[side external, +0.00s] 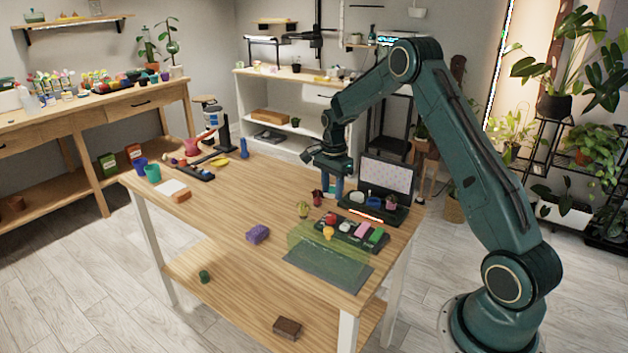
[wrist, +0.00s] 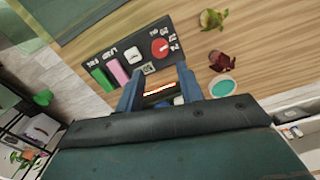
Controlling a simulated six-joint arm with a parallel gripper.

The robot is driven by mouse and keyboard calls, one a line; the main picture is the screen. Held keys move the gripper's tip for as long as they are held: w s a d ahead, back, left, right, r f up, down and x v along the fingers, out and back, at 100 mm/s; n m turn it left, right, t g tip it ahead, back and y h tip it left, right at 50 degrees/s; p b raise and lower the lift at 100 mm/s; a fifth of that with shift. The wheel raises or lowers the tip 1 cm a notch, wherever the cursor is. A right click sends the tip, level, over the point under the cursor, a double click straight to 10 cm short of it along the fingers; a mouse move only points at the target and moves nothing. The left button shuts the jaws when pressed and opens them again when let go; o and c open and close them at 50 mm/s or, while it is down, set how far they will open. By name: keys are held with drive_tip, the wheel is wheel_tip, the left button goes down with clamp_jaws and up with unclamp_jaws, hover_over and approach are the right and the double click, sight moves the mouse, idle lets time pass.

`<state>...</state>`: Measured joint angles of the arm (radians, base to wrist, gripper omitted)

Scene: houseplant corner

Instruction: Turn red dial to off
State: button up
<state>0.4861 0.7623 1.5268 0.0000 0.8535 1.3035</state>
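The red dial (wrist: 160,47) is at one end of a dark control panel (wrist: 145,38), with small white markings around it that I cannot read surely. Its setting is unclear. In the side view the red dial (side external: 331,218) is small, at the panel's left end. My gripper (side external: 332,197) points down above the table, behind the panel and left of the open dark case. In the wrist view my gripper (wrist: 158,85) has its two blue fingers apart with nothing held between them. The dial lies beyond the fingertips, apart from them.
The panel also carries a white control (wrist: 133,53), a pink block (wrist: 117,72) and a green block (wrist: 101,78). Red (side external: 317,197) and yellow-green (side external: 303,209) small items stand nearby. The open case (side external: 385,180) is close right. A translucent yellow-green box (side external: 318,241) stands in front.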

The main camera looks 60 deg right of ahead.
sight(331, 216)
wheel_tip(331, 216, down, 9)
drive_tip(key=shift+r, duration=0.1)
idle(0.3)
drive_tip(key=c, duration=0.7)
